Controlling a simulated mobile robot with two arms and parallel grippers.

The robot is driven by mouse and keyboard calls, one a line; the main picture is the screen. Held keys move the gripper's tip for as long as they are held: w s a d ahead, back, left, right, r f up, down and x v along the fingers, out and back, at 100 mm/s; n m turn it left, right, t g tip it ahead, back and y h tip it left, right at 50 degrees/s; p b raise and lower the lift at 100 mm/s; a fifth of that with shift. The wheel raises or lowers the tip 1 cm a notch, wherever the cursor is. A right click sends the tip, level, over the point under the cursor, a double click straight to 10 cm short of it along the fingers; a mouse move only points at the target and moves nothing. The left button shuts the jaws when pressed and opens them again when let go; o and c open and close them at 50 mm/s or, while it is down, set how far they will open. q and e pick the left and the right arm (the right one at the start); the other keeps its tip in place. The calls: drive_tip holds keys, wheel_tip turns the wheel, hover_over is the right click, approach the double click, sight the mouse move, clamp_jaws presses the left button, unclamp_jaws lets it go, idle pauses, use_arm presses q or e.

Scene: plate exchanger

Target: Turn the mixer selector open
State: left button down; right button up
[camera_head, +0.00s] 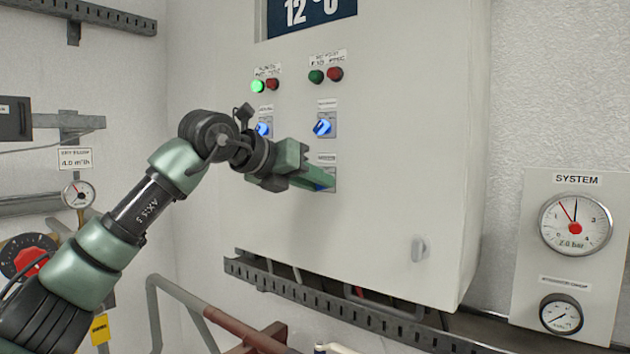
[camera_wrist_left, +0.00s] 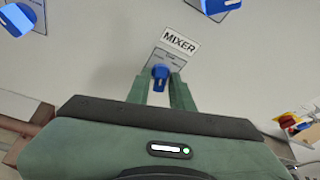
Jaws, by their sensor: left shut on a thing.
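The mixer selector is a blue knob on a small grey plate, under the label MIXER (camera_wrist_left: 180,41). In the left wrist view the blue knob (camera_wrist_left: 160,72) sits between the fingertips of my left gripper (camera_wrist_left: 158,90), which is shut on it. In the head view my left gripper (camera_head: 314,176) reaches from the left to the lower switch plate (camera_head: 331,180) on the cabinet front, and its fingers cover most of the knob. The knob's exact pointing direction is hard to tell. My right gripper is not in view.
Two other blue selectors sit above, one at the right (camera_head: 323,127) and one at the left (camera_head: 263,129) close to my wrist. A lit green lamp (camera_head: 257,86) and other buttons are higher up. Gauges (camera_head: 575,225) hang on the right wall. A cable tray (camera_head: 350,308) runs below the cabinet.

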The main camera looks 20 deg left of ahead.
use_arm(q)
drive_tip(key=shift+s+d+m+t+y+b, duration=0.1)
drive_tip(key=shift+m+t+y+b, duration=0.35)
drive_tip(key=shift+m+y+b, duration=0.7)
drive_tip(key=shift+w+d+m+t+y+b, duration=0.1)
drive_tip(key=shift+m+t+y+b, duration=0.4)
drive_tip(key=shift+m, duration=1.2)
drive_tip(key=shift+s+d+m+t+y+b, duration=0.1)
drive_tip(key=shift+m+t+y+b, duration=0.25)
drive_tip(key=shift+m+y+b, duration=0.85)
drive_tip(key=shift+m, duration=0.35)
drive_tip(key=c, duration=1.4)
unclamp_jaws()
drive_tip(key=shift+c, duration=0.2)
